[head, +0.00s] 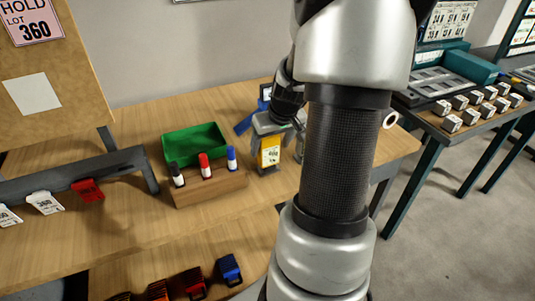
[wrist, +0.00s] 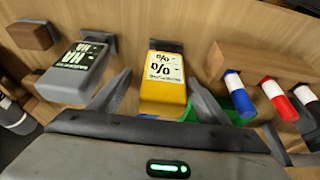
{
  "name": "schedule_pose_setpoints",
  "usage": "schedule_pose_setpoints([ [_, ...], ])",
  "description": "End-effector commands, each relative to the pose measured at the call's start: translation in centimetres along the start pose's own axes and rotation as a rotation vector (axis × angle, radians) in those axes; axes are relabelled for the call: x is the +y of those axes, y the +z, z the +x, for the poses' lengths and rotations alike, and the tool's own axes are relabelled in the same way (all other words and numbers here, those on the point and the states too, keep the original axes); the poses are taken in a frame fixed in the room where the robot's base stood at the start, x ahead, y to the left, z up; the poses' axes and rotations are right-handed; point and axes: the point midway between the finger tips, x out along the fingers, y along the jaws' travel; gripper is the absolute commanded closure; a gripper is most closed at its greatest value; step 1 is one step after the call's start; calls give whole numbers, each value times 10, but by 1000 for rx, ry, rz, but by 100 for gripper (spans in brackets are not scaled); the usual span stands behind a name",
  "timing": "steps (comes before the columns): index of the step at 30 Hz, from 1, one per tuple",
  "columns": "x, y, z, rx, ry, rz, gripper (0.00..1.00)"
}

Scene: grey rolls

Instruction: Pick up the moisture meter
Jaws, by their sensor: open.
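A yellow handheld meter with a white percent-sign display, which I take as the moisture meter (wrist: 163,97), lies in the middle of the wrist view. In the head view the yellow meter (head: 269,156) shows just below my gripper, partly covered by it. My gripper (wrist: 160,78) is open, with one finger on each side of the yellow meter in the wrist view. I cannot tell whether the fingers touch it.
A grey meter (wrist: 60,85) with a dark display lies close left of the yellow one. A wooden block (head: 210,188) with black, red and blue markers stands close by, before a green tray (head: 195,143). Small tagged items sit along a grey rail (head: 110,162).

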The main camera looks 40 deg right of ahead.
Motion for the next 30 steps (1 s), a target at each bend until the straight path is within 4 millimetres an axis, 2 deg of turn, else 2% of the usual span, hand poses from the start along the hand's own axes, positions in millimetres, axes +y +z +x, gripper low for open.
schedule_pose_setpoints([
  [12, -6, 0, 50, -1, -1, -1, 30],
  [21, -5, -1, 53, 2, 1, -1, 30],
  [30, -5, -1, 53, 2, 1, 0, 80],
])
